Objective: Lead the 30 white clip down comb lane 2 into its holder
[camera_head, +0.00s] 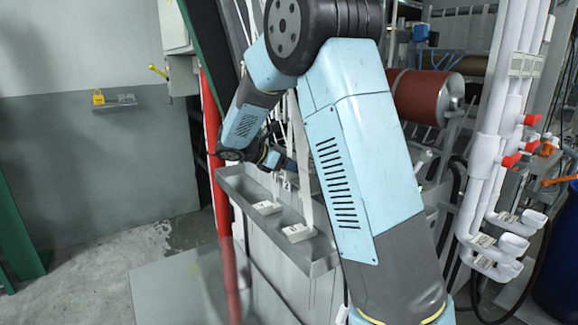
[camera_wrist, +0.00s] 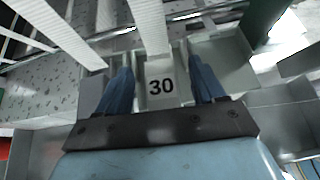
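In the wrist view, the white clip marked 30 (camera_wrist: 161,88) sits between the two blue fingers of my gripper (camera_wrist: 162,92), its number facing the camera. White webbing (camera_wrist: 150,25) runs up from it. In the head view, my gripper (camera_head: 272,156) is small and partly hidden by my arm, just above a grey metal trough (camera_head: 235,187). A label 2 (camera_head: 288,185) shows by the trough's back side. I cannot make out the comb lane or the holder clearly.
Two white blocks (camera_head: 267,207) (camera_head: 297,232) sit in the trough, with white straps above them. A red post (camera_head: 222,200) stands left of the trough. White pipes (camera_head: 490,140) with red valves and a red roller (camera_head: 425,97) stand right. More white webbing (camera_wrist: 60,30) crosses the wrist view's upper left.

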